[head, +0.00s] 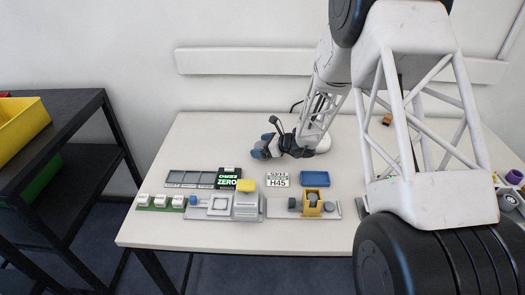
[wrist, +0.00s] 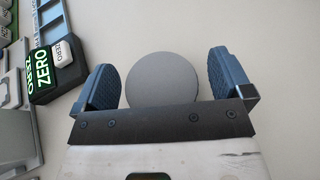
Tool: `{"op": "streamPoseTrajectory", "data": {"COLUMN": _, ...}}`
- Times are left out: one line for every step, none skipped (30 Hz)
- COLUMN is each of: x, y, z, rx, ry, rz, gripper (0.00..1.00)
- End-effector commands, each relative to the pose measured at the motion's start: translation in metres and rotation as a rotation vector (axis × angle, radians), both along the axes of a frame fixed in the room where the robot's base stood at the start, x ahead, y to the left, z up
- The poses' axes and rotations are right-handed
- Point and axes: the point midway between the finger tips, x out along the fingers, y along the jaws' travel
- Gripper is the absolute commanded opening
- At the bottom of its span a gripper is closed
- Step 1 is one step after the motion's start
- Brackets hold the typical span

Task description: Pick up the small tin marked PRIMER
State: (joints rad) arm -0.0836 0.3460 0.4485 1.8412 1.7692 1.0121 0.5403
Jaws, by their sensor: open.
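My gripper (head: 264,147) is over the back part of the white table, with its blue fingers apart. In the wrist view my gripper (wrist: 165,88) is open, one finger on each side of a plain grey round thing (wrist: 162,78). Its flat round face points at the camera, and it looks like the top of a small tin. No lettering shows on it, so I cannot read PRIMER anywhere. I cannot tell its height or whether the fingers touch it. In the head view it is not clearly distinguishable beside the gripper.
In front of the gripper are a black block marked ZERO (head: 228,179), a grey compartment tray (head: 190,178), a card marked H45 (head: 278,180), a blue tray (head: 314,178) and a yellow fixture (head: 313,204). A black shelf (head: 70,125) stands left. My arm hides much of the table's right side.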

Motion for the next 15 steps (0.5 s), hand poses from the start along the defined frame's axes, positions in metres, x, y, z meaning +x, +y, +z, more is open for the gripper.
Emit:
{"op": "streamPoseTrajectory", "data": {"x": 0.0000, "y": 0.0000, "z": 0.0000, "rx": 0.000, "ry": 0.000, "rz": 0.000, "gripper": 0.97}}
{"op": "streamPoseTrajectory", "data": {"x": 0.0000, "y": -0.0001, "z": 0.0000, "rx": 0.000, "ry": 0.000, "rz": 0.000, "gripper": 0.97}}
{"op": "streamPoseTrajectory", "data": {"x": 0.0000, "y": -0.0001, "z": 0.0000, "rx": 0.000, "ry": 0.000, "rz": 0.000, "gripper": 0.96}}
{"op": "streamPoseTrajectory", "data": {"x": 0.0000, "y": -0.0001, "z": 0.0000, "rx": 0.000, "ry": 0.000, "rz": 0.000, "gripper": 0.91}}
{"op": "streamPoseTrajectory", "data": {"x": 0.0000, "y": -0.0001, "z": 0.0000, "rx": 0.000, "ry": 0.000, "rz": 0.000, "gripper": 0.87}}
{"op": "streamPoseTrajectory", "data": {"x": 0.0000, "y": -0.0001, "z": 0.0000, "rx": 0.000, "ry": 0.000, "rz": 0.000, "gripper": 0.81}}
{"op": "streamPoseTrajectory", "data": {"x": 0.0000, "y": -0.0001, "z": 0.0000, "rx": 0.000, "ry": 0.000, "rz": 0.000, "gripper": 0.76}}
{"op": "streamPoseTrajectory", "data": {"x": 0.0000, "y": -0.0001, "z": 0.0000, "rx": 0.000, "ry": 0.000, "rz": 0.000, "gripper": 0.71}}
{"op": "streamPoseTrajectory", "data": {"x": 0.0000, "y": -0.0001, "z": 0.0000, "rx": 0.000, "ry": 0.000, "rz": 0.000, "gripper": 0.65}}
{"op": "streamPoseTrajectory", "data": {"x": 0.0000, "y": -0.0001, "z": 0.0000, "rx": 0.000, "ry": 0.000, "rz": 0.000, "gripper": 0.61}}
{"op": "streamPoseTrajectory", "data": {"x": 0.0000, "y": -0.0001, "z": 0.0000, "rx": 0.000, "ry": 0.000, "rz": 0.000, "gripper": 0.56}}
{"op": "streamPoseTrajectory", "data": {"x": 0.0000, "y": -0.0001, "z": 0.0000, "rx": 0.000, "ry": 0.000, "rz": 0.000, "gripper": 0.50}}
{"op": "streamPoseTrajectory", "data": {"x": 0.0000, "y": -0.0001, "z": 0.0000, "rx": 0.000, "ry": 0.000, "rz": 0.000, "gripper": 0.45}}
{"op": "streamPoseTrajectory", "data": {"x": 0.0000, "y": -0.0001, "z": 0.0000, "rx": 0.000, "ry": 0.000, "rz": 0.000, "gripper": 0.41}}
{"op": "streamPoseTrajectory", "data": {"x": 0.0001, "y": -0.0001, "z": 0.0002, "rx": 0.000, "ry": 0.000, "rz": 0.000, "gripper": 0.41}}
